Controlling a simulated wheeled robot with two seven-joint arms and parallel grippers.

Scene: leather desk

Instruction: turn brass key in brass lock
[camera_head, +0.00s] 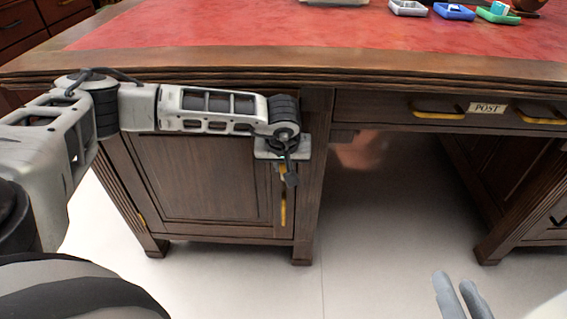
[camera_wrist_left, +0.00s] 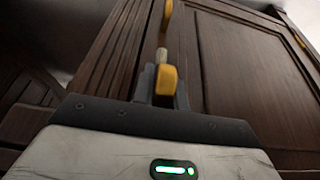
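The yellow brass key (camera_wrist_left: 166,79) is between the dark fingers of my left gripper (camera_wrist_left: 162,84) in the left wrist view, with its broad end toward the palm. A pale piece (camera_wrist_left: 162,55), perhaps the key's shank or the brass lock, shows just beyond it at the cabinet door's edge; I cannot tell which. In the head view my left gripper (camera_head: 291,177) is in front of the door's right edge and hides the key and lock area. My right gripper (camera_head: 463,297) is at the bottom right, its two pale fingers apart and empty.
The wooden cabinet door (camera_head: 205,180) is shut. A vertical brass handle (camera_head: 283,207) sits just below my left gripper. A drawer (camera_head: 385,108) with brass pulls is to the right, above open knee room.

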